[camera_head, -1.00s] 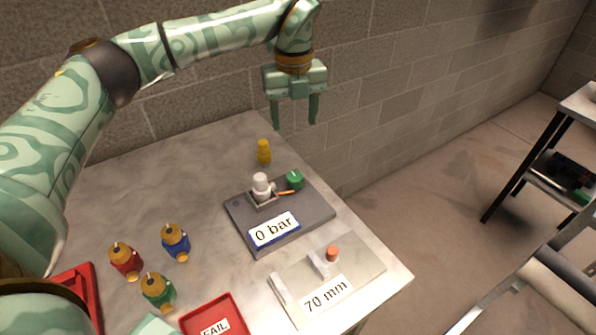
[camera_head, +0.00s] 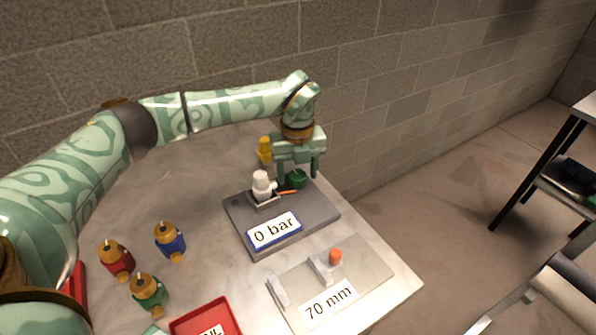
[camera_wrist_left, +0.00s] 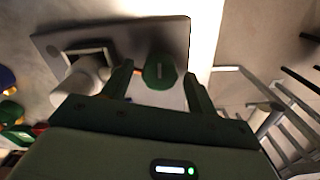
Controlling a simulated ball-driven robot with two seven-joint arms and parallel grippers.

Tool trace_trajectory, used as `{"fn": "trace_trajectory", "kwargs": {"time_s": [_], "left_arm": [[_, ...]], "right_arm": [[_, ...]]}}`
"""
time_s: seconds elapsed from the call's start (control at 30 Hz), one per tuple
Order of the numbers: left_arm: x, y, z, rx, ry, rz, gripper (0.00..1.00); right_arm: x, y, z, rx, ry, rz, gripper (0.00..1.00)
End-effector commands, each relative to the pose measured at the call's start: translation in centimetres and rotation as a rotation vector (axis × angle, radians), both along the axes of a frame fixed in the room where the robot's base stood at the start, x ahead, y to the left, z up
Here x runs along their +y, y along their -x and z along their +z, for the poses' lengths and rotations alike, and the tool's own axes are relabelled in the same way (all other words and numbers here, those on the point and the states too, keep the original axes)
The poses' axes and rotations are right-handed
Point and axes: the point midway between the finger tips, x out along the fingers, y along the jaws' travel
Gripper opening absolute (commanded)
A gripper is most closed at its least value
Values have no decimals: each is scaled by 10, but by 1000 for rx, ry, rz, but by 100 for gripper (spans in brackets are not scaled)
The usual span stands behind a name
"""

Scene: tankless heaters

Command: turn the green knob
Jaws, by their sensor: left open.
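The green knob (camera_head: 297,179) sits on the far right part of the grey test plate (camera_head: 315,208), which carries a "0 bar" label. My left gripper (camera_head: 298,180) is open, pointing down, with its fingers on either side of the knob. In the left wrist view the knob (camera_wrist_left: 160,72) shows between the open fingertips of the gripper (camera_wrist_left: 158,78), and I see a gap to each finger. In the head view the gripper partly hides the knob. My right gripper is not in view.
A white fitting (camera_head: 262,185) stands in a holder left of the knob, with an orange lever (camera_head: 286,192) beside it. A yellow-topped part (camera_head: 265,150) stands behind. Red, blue and green parts stand at front left. A "70 mm" gauge plate (camera_head: 372,262) and red tray (camera_head: 205,318) lie in front.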

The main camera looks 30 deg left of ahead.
Motion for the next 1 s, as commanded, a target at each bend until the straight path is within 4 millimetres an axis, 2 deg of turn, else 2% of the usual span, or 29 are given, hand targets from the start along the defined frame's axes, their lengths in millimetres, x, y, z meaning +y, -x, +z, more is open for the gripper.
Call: {"fn": "trace_trajectory", "kwargs": {"time_s": [0.17, 0.23, 0.33, 0.37, 0.67, 1.0], "left_arm": [[0, 0, 0, 0, 0, 0, 59], [0, 0, 0, 0, 0, 0, 45], [0, 0, 0, 0, 0, 0, 17], [0, 0, 0, 0, 0, 0, 14], [0, 0, 2, 0, 0, -23, 14], [0, 1, 5, 0, 0, -215, 14]], "right_arm": [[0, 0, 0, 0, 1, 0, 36], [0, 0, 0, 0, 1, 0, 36], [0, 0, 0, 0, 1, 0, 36], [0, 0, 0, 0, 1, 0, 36], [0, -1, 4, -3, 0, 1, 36], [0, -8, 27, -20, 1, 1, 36]]}}
